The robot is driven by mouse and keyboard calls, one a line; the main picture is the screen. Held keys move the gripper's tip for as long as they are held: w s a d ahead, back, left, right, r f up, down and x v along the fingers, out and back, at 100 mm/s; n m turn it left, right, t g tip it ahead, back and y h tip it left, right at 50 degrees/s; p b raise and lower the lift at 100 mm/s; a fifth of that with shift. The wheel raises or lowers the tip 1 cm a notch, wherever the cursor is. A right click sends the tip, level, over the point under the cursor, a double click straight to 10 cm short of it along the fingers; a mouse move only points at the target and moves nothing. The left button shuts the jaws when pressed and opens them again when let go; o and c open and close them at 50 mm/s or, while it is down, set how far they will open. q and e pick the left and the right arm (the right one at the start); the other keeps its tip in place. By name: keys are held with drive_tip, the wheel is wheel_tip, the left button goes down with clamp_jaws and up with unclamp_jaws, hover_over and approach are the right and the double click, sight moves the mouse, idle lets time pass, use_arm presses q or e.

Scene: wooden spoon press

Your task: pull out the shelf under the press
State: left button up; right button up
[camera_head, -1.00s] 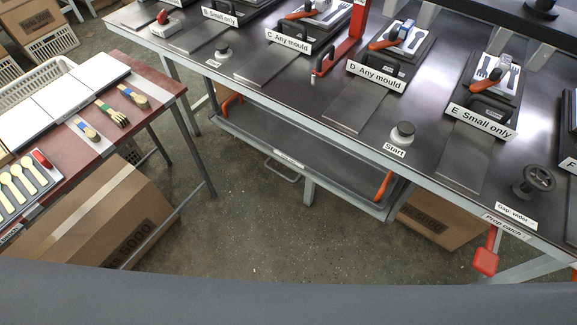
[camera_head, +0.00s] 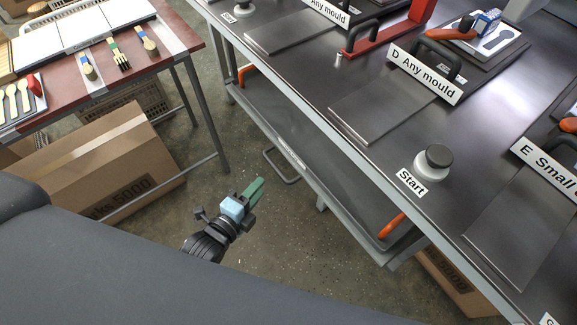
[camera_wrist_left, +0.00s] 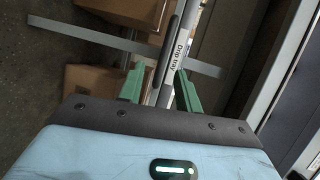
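The shelf (camera_head: 325,165) is a long dark grey tray low under the press table. A thin grey loop handle (camera_head: 280,168) sticks out from its front edge, beside a small white label. In the left wrist view the front edge carries the label "Drip tray" (camera_wrist_left: 180,48). My left gripper (camera_head: 258,187) has green fingers and a pale blue body. It is just in front of the handle, apart from it in the head view. In the left wrist view its two fingers (camera_wrist_left: 158,88) stand apart, with the shelf front beyond them. My right gripper is not in view.
The press table (camera_head: 300,75) overhangs the shelf. Orange grips (camera_head: 391,225) sit near the shelf's ends. A red side table (camera_head: 100,60) with spoons stands left, above a cardboard box (camera_head: 110,165). The floor (camera_head: 250,235) in front of the shelf is mostly clear.

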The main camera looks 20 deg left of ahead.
sight(275, 166)
use_arm(q)
drive_tip(key=shift+w+d+r+m, duration=0.1)
drive_tip(key=shift+w+d+m, duration=0.05)
drive_tip(key=shift+w, duration=0.25)
drive_tip(key=shift+w+d+m, duration=0.1)
drive_tip(key=shift+w+m, duration=0.05)
drive_tip(key=shift+w, duration=0.2)
drive_tip(key=shift+b+x, duration=0.7)
drive_tip(key=shift+x, duration=3.2)
drive_tip(key=shift+r, duration=0.15)
clamp_jaws()
